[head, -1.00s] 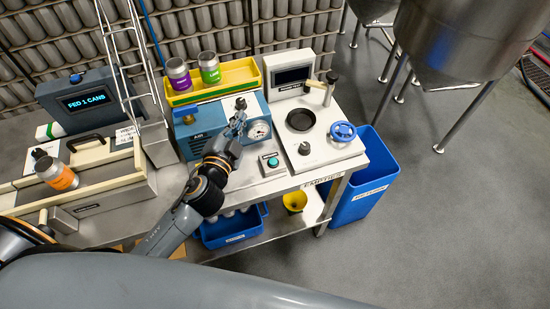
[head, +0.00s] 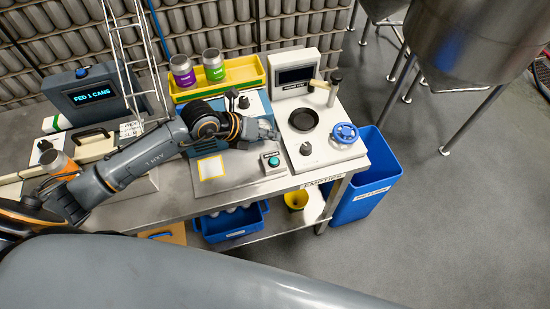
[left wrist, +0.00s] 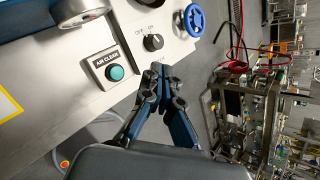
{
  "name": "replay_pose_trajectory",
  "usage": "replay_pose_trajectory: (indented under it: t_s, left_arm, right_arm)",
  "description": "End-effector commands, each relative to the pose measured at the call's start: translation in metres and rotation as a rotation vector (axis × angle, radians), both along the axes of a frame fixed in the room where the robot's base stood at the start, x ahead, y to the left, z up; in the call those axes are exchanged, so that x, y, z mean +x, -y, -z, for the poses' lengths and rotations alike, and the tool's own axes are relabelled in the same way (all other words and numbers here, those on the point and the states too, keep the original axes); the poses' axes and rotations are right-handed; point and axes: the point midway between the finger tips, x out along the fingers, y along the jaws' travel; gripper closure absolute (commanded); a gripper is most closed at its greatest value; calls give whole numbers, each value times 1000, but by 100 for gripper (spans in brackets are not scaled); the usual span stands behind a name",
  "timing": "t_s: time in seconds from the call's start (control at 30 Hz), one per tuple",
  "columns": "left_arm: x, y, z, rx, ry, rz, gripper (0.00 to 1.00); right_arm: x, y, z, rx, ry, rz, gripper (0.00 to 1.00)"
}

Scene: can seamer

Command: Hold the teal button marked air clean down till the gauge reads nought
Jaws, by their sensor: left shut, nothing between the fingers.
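The teal button (head: 273,161) sits on a small box at the front of the bench, right of the yellow-framed square. In the left wrist view the button (left wrist: 116,72) is round and teal, beside a label reading AIR CLEAN. My left gripper (head: 272,131) is shut and empty, above and behind the button in the head view, not touching it. In the left wrist view the closed fingertips (left wrist: 160,70) are to the right of the button. The gauge is hidden behind my left gripper in the head view, so its reading cannot be seen. My right gripper is not in view.
A white seamer panel (head: 325,150) with a blue handwheel (head: 344,132) and a black knob (left wrist: 153,42) stands right of the button. The blue air unit (head: 257,103) is behind. A yellow tray (head: 245,75) holds two cans. A blue bin (head: 370,185) stands right of the bench.

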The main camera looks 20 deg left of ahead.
Motion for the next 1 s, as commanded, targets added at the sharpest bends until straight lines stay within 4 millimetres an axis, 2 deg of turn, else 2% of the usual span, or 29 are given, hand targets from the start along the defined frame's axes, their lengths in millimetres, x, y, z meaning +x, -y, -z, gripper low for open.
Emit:
replay_pose_trajectory:
  t_s: [0.37, 0.53, 0.77, 1.0]
  left_arm:
    - [0, -1, 1, 9, 0, -1, 100]
    - [0, -1, 9, 8, -1, 0, 100]
    - [0, -1, 34, 8, -1, 0, 100]
    - [0, -1, 70, 8, -1, 0, 100]
  right_arm:
    - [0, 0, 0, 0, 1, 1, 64]
    - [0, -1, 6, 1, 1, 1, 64]
    - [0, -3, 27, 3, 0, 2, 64]
    - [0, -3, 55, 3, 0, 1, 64]
